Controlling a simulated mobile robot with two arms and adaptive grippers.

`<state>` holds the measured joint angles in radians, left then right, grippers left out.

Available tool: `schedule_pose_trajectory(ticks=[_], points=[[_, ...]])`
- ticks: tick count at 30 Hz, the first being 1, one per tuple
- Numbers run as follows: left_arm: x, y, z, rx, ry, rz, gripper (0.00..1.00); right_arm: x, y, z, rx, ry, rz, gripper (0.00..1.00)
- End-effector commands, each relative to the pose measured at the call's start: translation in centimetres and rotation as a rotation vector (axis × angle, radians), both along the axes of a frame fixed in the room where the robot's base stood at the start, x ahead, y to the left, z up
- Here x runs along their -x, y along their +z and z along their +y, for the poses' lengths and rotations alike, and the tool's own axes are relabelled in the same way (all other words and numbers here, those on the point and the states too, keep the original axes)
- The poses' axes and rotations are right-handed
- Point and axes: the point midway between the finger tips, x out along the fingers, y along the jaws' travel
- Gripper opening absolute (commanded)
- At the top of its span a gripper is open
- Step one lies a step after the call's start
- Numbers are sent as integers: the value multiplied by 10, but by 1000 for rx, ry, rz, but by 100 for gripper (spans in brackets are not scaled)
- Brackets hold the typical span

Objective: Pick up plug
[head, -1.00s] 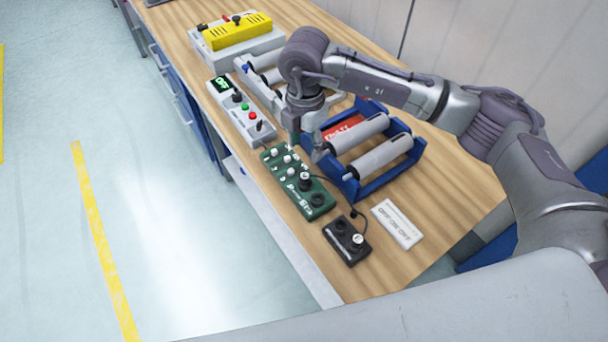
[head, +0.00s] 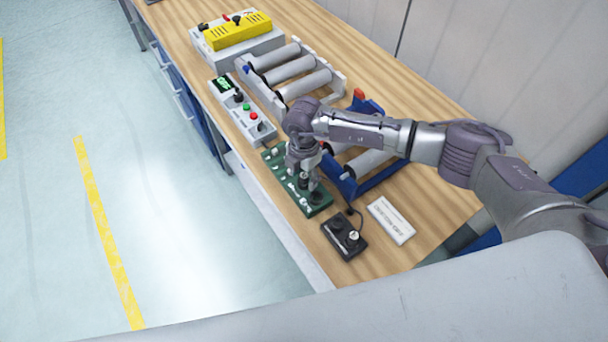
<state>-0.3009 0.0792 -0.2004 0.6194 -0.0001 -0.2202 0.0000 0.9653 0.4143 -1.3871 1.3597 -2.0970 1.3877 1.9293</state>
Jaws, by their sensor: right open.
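The black plug (head: 303,182) sits on the green panel (head: 276,165), which has several white knobs and a round dark socket near its front end. The plug is mostly hidden by my right gripper. A thin cable shows beside a small black box (head: 343,238) with a light knob. My right gripper (head: 306,177) points down over the green panel, with its open fingers at the plug. Whether the fingers touch the plug cannot be told. My left gripper is not in view.
The blue roller cradle (head: 346,188) stands close right of my gripper, partly behind my arm. A white label plate (head: 391,220) lies beside the black box. A grey control box (head: 242,112), a roller rack (head: 262,88) and a yellow-topped unit (head: 236,30) stand farther back on the wooden bench.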

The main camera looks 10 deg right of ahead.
Motion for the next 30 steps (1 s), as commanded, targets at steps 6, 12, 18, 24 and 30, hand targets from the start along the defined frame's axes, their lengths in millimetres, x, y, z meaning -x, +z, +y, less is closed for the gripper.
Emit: schedule_pose_trajectory(ticks=[6, 12, 18, 24, 30], points=[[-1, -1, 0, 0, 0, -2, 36, 0, -1, 0, -1, 1, -1, 47], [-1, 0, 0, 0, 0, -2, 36, 0, 0, 0, -1, 0, -1, 14], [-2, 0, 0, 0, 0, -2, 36, 0, 0, 0, -1, 0, -1, 0], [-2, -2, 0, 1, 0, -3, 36, 0, 2, 0, -1, 1, -1, 0], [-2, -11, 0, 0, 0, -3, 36, -1, 16, 0, -2, 1, -5, 0]])
